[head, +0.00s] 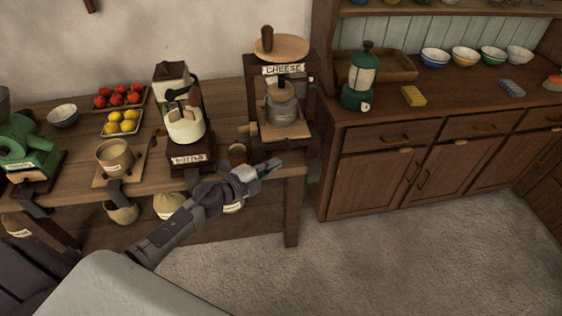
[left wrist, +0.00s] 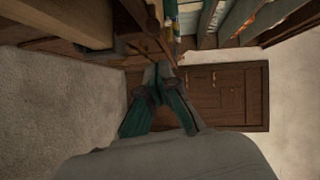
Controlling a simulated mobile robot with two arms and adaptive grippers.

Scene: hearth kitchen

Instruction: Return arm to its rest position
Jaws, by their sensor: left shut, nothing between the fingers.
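My left arm comes in from the lower left in the head view. Its gripper (head: 268,168) is over the right front end of the wooden workbench, below the cheese press (head: 284,105). The fingers are shut and empty. In the left wrist view the gripper (left wrist: 160,72) points at open room, with a brown wooden door (left wrist: 225,97) beyond it. My right gripper is in neither view.
The workbench (head: 215,115) carries the butter churn (head: 184,125), a beige pot (head: 115,157), a green grinder (head: 28,145), tomatoes (head: 118,97) and lemons (head: 122,122). A dark wooden cabinet (head: 400,180) stands to the right. The grey floor (head: 420,255) in front is clear.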

